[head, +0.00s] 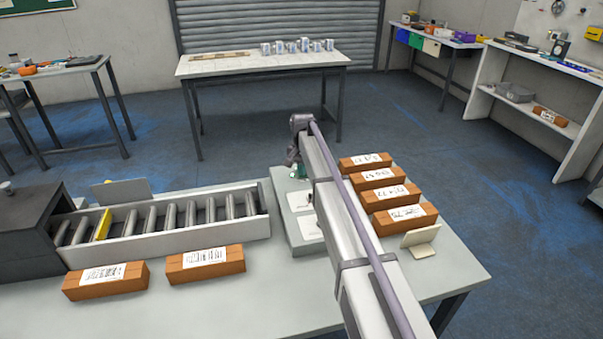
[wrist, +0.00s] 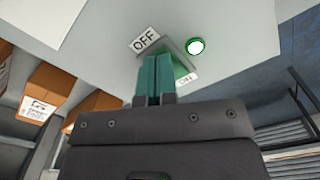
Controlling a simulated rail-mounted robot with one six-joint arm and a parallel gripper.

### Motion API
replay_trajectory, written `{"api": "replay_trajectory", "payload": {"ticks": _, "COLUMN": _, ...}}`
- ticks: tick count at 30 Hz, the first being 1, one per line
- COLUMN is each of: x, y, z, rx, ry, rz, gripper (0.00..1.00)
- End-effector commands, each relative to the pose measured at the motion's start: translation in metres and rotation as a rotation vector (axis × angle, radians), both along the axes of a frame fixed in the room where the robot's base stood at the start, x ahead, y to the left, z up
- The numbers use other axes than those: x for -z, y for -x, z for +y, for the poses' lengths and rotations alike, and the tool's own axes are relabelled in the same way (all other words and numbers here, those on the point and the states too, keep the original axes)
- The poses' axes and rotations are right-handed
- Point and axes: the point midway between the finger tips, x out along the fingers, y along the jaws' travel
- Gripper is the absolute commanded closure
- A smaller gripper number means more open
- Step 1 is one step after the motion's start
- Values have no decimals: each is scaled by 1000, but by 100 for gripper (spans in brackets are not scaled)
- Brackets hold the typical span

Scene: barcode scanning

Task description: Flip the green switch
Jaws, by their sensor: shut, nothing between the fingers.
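The green switch (wrist: 181,69) sits in a grey housing on a pale panel in the wrist view, between an OFF label (wrist: 146,40) and an ON label (wrist: 187,79). My gripper (wrist: 155,57) has its teal fingers shut together with nothing between them. The fingertips are right at the switch and hide part of it; I cannot tell whether they touch it. A round lamp (wrist: 195,46) with a green rim glows white beside the switch. In the head view my arm reaches over the panel, and the switch cannot be made out clearly.
A roller conveyor (head: 160,245) with a yellow bar (head: 103,225) stands left on the table (head: 240,300). Two brown boxes (head: 105,281) (head: 206,263) lie in front of it. Several more boxes (head: 385,197) stand right of my arm, near a small cream plate (head: 421,236).

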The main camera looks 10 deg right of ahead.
Motion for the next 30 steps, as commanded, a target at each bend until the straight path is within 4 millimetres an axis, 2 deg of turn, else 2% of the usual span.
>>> {"api": "replay_trajectory", "payload": {"ticks": 6, "x": -2, "y": 0, "z": 0, "rx": 0, "ry": 0, "rz": 0, "gripper": 100}}
{"api": "replay_trajectory", "payload": {"ticks": 24, "x": -66, "y": 0, "z": 0, "rx": 0, "ry": 0, "rz": 0, "gripper": 100}}
{"api": "replay_trajectory", "payload": {"ticks": 30, "x": -70, "y": 0, "z": 0, "rx": 0, "ry": 0, "rz": 0, "gripper": 100}}
